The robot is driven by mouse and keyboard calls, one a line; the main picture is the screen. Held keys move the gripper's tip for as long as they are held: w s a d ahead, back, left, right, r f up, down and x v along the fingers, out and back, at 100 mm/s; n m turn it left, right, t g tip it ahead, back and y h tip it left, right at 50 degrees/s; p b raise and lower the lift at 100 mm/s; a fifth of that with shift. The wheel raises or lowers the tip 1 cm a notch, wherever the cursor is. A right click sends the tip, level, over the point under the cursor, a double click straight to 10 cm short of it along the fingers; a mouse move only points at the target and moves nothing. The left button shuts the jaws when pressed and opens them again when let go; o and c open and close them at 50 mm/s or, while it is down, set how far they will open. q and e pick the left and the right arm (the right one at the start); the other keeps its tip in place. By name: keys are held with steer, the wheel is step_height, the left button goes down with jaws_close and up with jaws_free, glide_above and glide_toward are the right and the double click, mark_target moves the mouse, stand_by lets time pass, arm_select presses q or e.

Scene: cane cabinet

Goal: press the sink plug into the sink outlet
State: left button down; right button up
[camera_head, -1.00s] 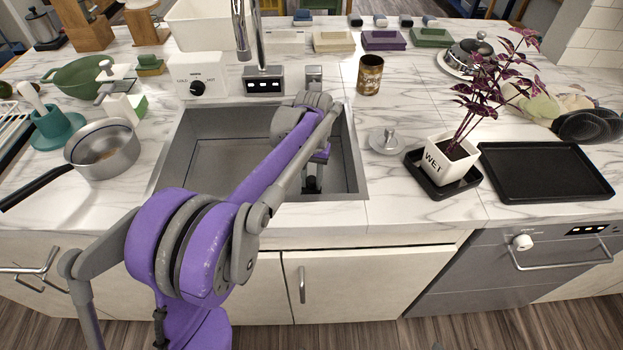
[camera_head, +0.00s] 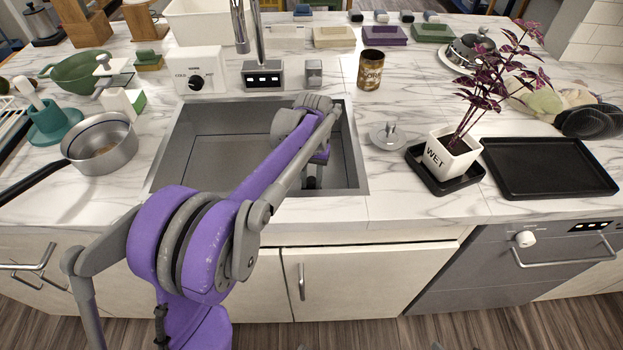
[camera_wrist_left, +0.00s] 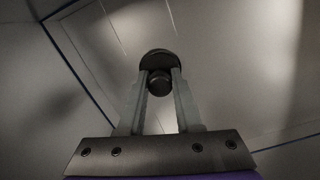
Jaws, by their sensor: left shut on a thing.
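The grey sink (camera_head: 230,150) is set into the marble counter. My left gripper (camera_head: 313,178) reaches down into its right side, mostly covered by my own arm. In the left wrist view my left gripper (camera_wrist_left: 159,88) is shut on a small dark round knob. The knob belongs to a dark round piece, which I take for the sink plug (camera_wrist_left: 158,57), at the fingertips. The pale basin surface lies beyond it. I cannot make out the sink outlet, nor whether the plug touches the basin. My right gripper is not in view.
A metal disc with a small upright fitting (camera_head: 388,137) sits right of the sink. The faucet (camera_head: 243,28) rises behind the sink; a saucepan (camera_head: 100,145) is left.

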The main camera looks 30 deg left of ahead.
mark_target(312, 177)
arm_select(q)
steer(key=shift+f+b, duration=0.4)
steer(key=shift+f, duration=0.4)
steer(key=c, duration=0.5)
jaws_free()
steer(key=r, duration=0.3)
steer(key=r+p, duration=0.1)
steer(key=r, duration=0.6)
steer(key=shift+w+a+r, duration=0.15)
steer(key=shift+w+r, duration=0.2)
steer(key=shift+r, duration=0.05)
